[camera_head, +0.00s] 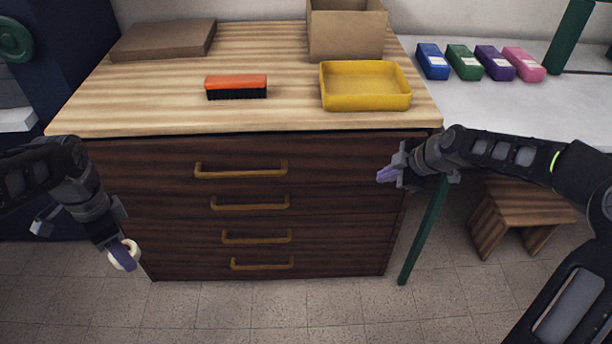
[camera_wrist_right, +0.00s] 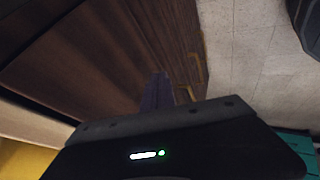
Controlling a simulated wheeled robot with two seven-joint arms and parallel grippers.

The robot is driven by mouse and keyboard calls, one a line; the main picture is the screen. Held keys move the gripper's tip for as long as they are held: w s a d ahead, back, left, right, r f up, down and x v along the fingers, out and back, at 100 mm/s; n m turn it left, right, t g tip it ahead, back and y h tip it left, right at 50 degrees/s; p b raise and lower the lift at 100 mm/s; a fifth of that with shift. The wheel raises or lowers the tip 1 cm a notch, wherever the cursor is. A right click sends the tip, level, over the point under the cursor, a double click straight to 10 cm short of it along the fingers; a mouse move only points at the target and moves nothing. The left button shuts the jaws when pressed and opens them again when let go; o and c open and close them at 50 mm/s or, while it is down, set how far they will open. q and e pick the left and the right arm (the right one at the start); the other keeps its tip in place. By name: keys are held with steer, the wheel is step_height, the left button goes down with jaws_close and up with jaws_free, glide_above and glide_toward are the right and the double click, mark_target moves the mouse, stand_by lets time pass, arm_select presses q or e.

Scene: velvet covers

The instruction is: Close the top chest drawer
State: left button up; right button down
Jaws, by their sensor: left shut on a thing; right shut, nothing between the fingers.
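The chest (camera_head: 300,225) is dark wood with a light striped top. Its top drawer (camera_head: 330,160) has a brass-coloured handle (camera_head: 240,172). The drawer front is close under the tabletop edge; I cannot tell whether a small gap is left. My right gripper (camera_head: 386,174) is shut and empty at the right end of the top drawer front. In the right wrist view its purple fingers (camera_wrist_right: 158,92) are beside the dark drawer fronts; contact is unclear. My left gripper (camera_head: 126,256) is shut on a white roll (camera_head: 118,252), low beside the chest's left side.
On the chest top are an orange brush (camera_head: 236,82), a yellow tray (camera_head: 362,104), an open cardboard box (camera_head: 345,38) and a flat brown box (camera_head: 165,40). A white table (camera_head: 480,105) with several coloured boxes stands right. A wooden stool (camera_head: 520,205) is below it. The floor in front is clear.

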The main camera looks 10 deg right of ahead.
arm_select(q)
steer(key=shift+s+d, duration=0.2)
steer(key=shift+s, duration=0.25)
steer(key=shift+w+r+p, duration=0.15)
steer(key=shift+r+p, duration=0.2)
steer(key=shift+p, duration=0.15)
arm_select(e)
steer(key=v, duration=1)
steer(key=shift+s, duration=0.3)
steer(key=shift+f, duration=0.1)
